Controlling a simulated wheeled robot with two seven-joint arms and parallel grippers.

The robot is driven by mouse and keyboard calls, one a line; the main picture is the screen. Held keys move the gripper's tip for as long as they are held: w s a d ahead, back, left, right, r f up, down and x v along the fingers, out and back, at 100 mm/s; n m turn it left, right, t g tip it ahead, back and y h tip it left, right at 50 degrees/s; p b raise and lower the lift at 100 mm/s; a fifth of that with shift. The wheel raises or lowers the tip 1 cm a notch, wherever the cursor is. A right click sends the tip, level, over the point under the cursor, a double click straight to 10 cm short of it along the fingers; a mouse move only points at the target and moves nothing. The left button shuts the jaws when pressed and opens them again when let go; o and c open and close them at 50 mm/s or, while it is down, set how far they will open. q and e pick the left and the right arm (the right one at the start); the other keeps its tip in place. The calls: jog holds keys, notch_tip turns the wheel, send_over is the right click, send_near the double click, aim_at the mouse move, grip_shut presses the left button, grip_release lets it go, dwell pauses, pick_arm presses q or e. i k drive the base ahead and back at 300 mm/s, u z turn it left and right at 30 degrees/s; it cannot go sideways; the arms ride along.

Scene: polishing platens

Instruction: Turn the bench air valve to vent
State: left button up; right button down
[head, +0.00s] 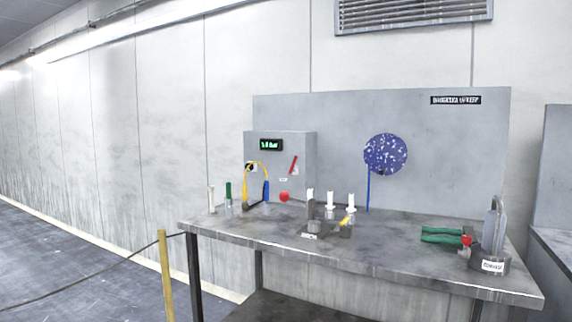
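A grey control box (257,185) stands at the back left of the bench (375,240). It carries a black display (271,145) with green characters too small to read surely. A red lever (294,164) on its face, which looks like the air valve's handle, is tilted with its top to the right. Small labels beside and below the lever are unreadable. A round red knob or button (285,197) shows lower down. A yellow hose (247,183) loops from a dark fitting on the box's left side. Neither gripper is in view.
White-topped holders (330,201) stand mid-bench. A blue speckled disc (386,154) is on the back panel (450,130). Green-handled pliers or similar (441,236) and a grey upright fixture (493,240) are at right. A yellow post (166,275) with a rope stands left of the bench.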

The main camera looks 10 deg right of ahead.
aim_at(291, 169)
jog(key=u, duration=0.75)
jog(key=i, duration=1.05)
jog(key=u, duration=0.35)
jog(key=i, duration=1)
jog(key=z, duration=0.55)
